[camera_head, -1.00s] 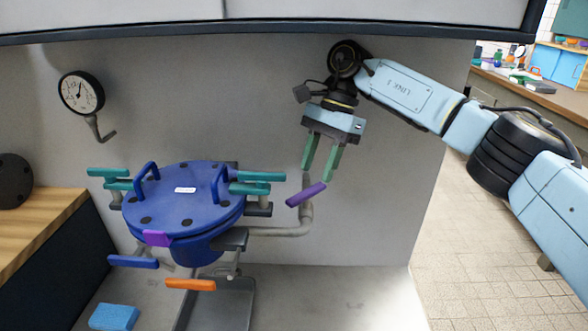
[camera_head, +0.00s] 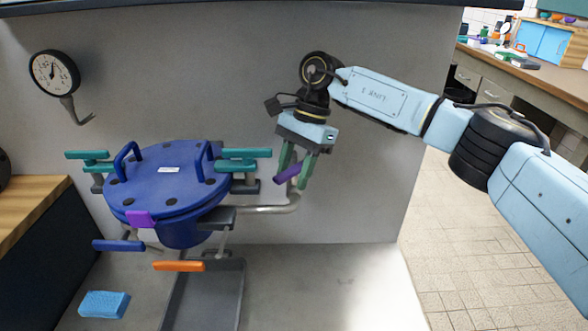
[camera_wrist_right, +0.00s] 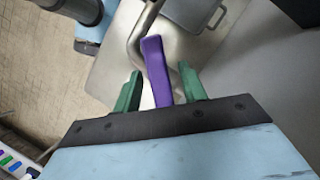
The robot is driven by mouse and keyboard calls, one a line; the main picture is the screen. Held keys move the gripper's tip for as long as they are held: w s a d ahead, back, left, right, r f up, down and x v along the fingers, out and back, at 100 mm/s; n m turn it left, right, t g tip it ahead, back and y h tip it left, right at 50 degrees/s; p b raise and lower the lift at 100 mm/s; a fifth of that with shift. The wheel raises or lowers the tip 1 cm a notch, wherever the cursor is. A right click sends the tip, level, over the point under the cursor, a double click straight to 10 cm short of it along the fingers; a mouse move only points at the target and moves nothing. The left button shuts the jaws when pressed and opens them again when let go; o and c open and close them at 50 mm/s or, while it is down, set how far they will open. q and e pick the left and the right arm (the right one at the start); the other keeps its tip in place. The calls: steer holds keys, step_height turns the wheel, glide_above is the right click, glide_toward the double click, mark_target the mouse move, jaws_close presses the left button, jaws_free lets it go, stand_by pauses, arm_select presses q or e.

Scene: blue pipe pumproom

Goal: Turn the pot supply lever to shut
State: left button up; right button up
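A purple lever (camera_head: 287,174) sits at the top of a bent grey pipe that runs to the side of the blue lidded pot (camera_head: 165,190). My right gripper (camera_head: 293,178) reaches down over this lever, with its green fingers on either side of it. In the right wrist view, the purple lever (camera_wrist_right: 157,75) stands between the two green fingers of my right gripper (camera_wrist_right: 159,73), with a gap on both sides. The gripper is open around the lever, not clamped. My left gripper is not in view.
Teal clamps (camera_head: 243,160) and blue handles are on the pot lid. An orange handle (camera_head: 178,266) and a dark blue handle (camera_head: 118,246) stick out below. A gauge (camera_head: 54,73) is on the back wall. A blue sponge (camera_head: 104,304) lies at front left.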

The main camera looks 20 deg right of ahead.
jaws_close()
steer(key=shift+m, duration=0.3)
steer(key=m+t, duration=0.1)
steer(key=m, duration=0.1)
steer(key=m+t, duration=0.1)
steer(key=m, duration=0.2)
steer(key=shift+y+p, duration=0.3)
steer(key=shift+p, duration=0.1)
steer(key=shift+m+t, duration=0.4)
steer(key=shift+m, duration=0.3)
steer(key=shift+m+t, duration=0.3)
steer(key=shift+m, duration=0.4)
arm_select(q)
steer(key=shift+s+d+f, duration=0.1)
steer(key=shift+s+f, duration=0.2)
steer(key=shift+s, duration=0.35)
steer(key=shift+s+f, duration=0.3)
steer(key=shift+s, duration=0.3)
arm_select(e)
steer(key=shift+m, duration=0.4)
